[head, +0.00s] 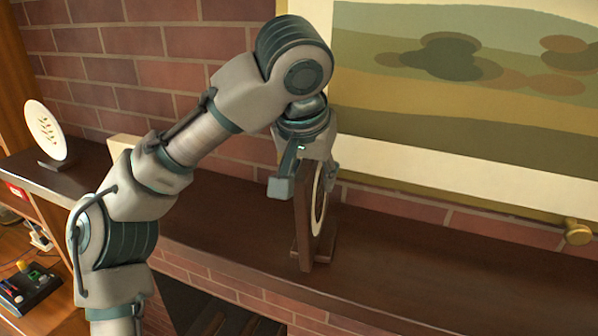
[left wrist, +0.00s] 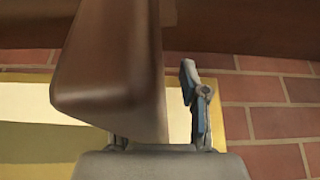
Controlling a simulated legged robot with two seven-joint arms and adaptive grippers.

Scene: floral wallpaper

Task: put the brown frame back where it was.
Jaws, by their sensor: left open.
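The brown frame (head: 306,222) stands upright on the dark wooden mantel shelf (head: 400,258), seen nearly edge-on, with a pale round inset facing right. Its small foot rests on the shelf. My left gripper (head: 304,185) is above it with its fingers on either side of the frame's upper part. In the left wrist view the brown frame (left wrist: 112,75) fills the space left of one blue-grey finger (left wrist: 193,100), with a gap between them. The other finger is hidden behind the frame. The jaws are open. My right gripper is not in view.
A white oval plate on a stand (head: 45,131) is at the shelf's left end. A pale block (head: 127,148) is partly hidden behind my arm. A large landscape painting (head: 470,95) hangs on the brick wall, and a brass knob (head: 578,232) is at right. The shelf's right part is clear.

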